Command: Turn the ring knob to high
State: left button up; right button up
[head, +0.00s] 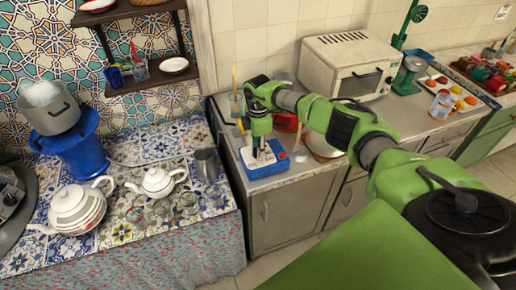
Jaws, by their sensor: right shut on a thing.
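A small blue unit with a pale top (283,166) sits on the grey counter, near its front left corner. A red spot shows on the right part of its top. My right gripper (260,151) points straight down onto the unit's pale top, left of the red spot. Its fingers are shut on a small part there, which I take to be the ring knob. The fingers hide the knob, so its setting cannot be read. My left gripper is not in view.
A glass jar (236,104) stands just behind my right gripper. A white toaster oven (345,66) stands further back right. On the lower tiled table at left are a white teapot (158,182), a larger teapot (76,207) and a grey pitcher (207,165).

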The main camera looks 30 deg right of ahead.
jog(key=o, duration=1.1)
notch_tip(320, 180, up, 12)
jog(key=shift+r, duration=0.1)
